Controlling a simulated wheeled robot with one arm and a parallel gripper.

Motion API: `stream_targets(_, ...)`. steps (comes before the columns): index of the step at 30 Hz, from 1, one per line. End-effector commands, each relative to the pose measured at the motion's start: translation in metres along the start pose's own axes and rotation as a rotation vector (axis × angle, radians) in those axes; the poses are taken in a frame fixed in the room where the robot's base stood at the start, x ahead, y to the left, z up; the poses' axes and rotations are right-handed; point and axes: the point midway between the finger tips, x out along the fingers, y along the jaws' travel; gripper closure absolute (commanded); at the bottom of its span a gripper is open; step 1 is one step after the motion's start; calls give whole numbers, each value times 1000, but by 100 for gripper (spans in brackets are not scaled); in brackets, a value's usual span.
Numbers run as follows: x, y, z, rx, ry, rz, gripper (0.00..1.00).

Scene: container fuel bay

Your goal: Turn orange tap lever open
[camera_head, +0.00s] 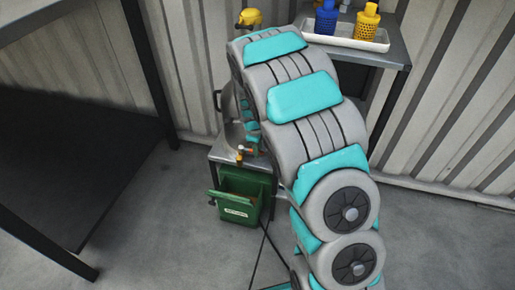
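A small orange tap lever (240,153) shows at the front edge of a low metal stand, left of my arm. Its exact angle is too small to make out. Behind it on the stand is a grey container (229,112), largely covered by my arm. My grey and teal arm arches over the stand, and small teal parts of its far end show close to the tap. My gripper's fingers cannot be made out there, so I cannot tell whether they touch the lever.
A green bin (237,208) with a white label stands below the tap. A white tray (345,42) on a bench at the back right holds a blue bottle (326,18) and a yellow bottle (367,22). A dark-legged table stands left. The floor between is clear.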

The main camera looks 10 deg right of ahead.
Motion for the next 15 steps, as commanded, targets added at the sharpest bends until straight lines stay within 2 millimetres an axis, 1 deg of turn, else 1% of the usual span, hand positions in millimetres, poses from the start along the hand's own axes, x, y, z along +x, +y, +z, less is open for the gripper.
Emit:
stream_targets(1,0,0,0,0,0,0,78)
stream_targets(6,0,0,0,0,0,0,97)
stream_targets(7,0,0,0,0,0,0,100)
stream_targets(15,0,0,0,0,0,0,100)
